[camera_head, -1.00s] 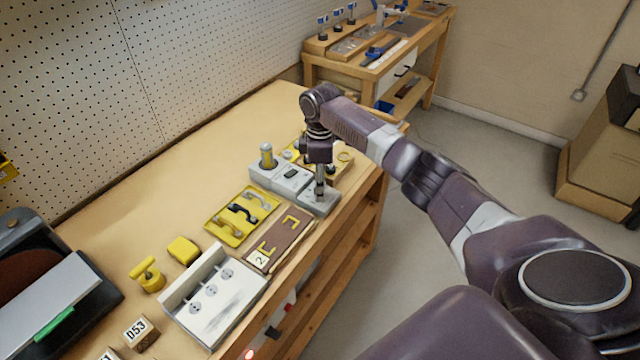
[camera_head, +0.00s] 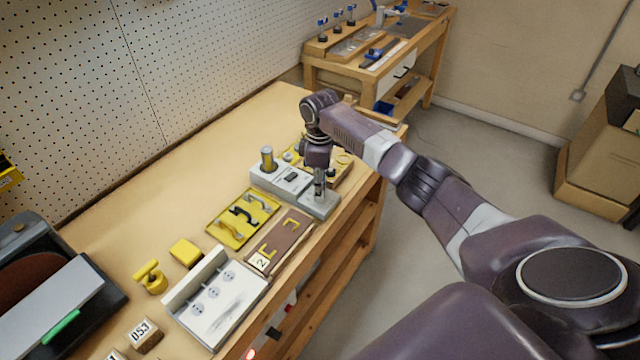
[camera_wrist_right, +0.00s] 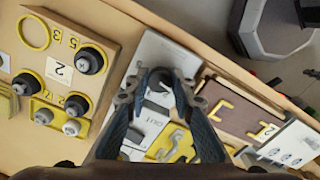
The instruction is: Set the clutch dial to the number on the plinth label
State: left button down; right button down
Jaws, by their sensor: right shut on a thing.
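My right gripper (camera_head: 319,190) points down at the front grey base (camera_head: 322,207) near the bench's front edge. In the right wrist view, the gripper (camera_wrist_right: 157,84) is shut on a small part that I take to be the clutch dial; the fingers hide most of it, and its setting cannot be read. Beside it stands a light grey block (camera_head: 278,180) with a yellow-topped cylinder (camera_head: 267,158); lettering like "OUT" shows near it in the wrist view. My left gripper is out of view.
A yellow tray (camera_head: 225,232) of handles, a white metal bracket (camera_head: 222,315), yellow pieces (camera_head: 185,252) and a D53 block (camera_head: 145,336) lie to the left. The bench's back strip is clear.

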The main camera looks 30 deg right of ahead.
jog(key=m+p, duration=0.3)
jog(key=shift+a+r, duration=0.1)
jog(key=shift+r, duration=0.15)
jog(key=shift+f+m+p, duration=0.15)
jog(key=shift+m+p, duration=1.25)
jog(key=shift+m, duration=0.6)
jog(key=c, duration=1.7)
grip_release()
jog(key=shift+o, duration=0.2)
notch_tip(320, 180, up, 12)
